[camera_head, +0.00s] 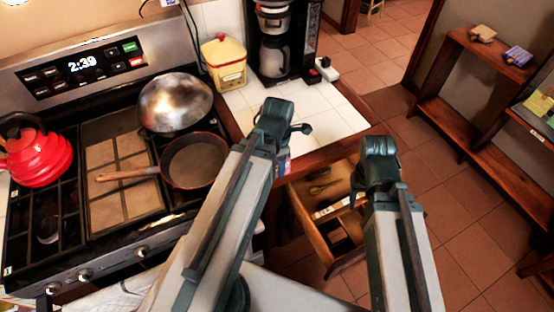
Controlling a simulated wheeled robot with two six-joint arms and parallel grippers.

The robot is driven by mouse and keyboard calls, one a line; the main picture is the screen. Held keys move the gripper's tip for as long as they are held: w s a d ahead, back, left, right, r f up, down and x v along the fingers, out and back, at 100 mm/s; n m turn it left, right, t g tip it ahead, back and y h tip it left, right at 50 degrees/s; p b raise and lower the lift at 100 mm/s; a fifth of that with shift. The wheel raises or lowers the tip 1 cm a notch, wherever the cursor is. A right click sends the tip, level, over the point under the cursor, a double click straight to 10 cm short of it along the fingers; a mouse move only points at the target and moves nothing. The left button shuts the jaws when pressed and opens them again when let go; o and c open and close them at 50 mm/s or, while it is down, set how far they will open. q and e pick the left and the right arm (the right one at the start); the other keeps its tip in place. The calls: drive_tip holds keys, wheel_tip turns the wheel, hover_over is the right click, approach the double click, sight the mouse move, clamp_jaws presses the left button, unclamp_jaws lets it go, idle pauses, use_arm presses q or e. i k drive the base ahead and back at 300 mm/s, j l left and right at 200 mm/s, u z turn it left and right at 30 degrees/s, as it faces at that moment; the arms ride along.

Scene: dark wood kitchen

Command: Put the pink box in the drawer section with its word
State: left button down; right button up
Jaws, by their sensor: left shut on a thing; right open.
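My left arm reaches up over the counter edge, and its wrist hides most of the fingers of my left gripper (283,150). A small pinkish and blue patch, apparently the pink box (284,163), shows beside the arm at the gripper, which is shut on it. The rest of it is hidden. The open wooden drawer (305,215) lies below the counter, between my two arms. It has divided sections, with utensils in the far one and a white label strip (334,208) whose word is too small to read. My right arm stands at the drawer's right side; its gripper fingers are hidden.
A stove with a red kettle (38,155), a pan (195,160) and a metal dome (175,103) is at left. A yellow canister (224,62) and a coffee maker (284,40) stand on the white-tiled counter. A wooden shelf (480,85) with small boxes is at right.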

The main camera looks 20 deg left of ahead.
sight(357, 231)
drive_tip(key=k+l+z, duration=0.15)
drive_tip(key=z, duration=0.2)
drive_tip(key=k+l+z, duration=0.15)
drive_tip(key=z, duration=0.25)
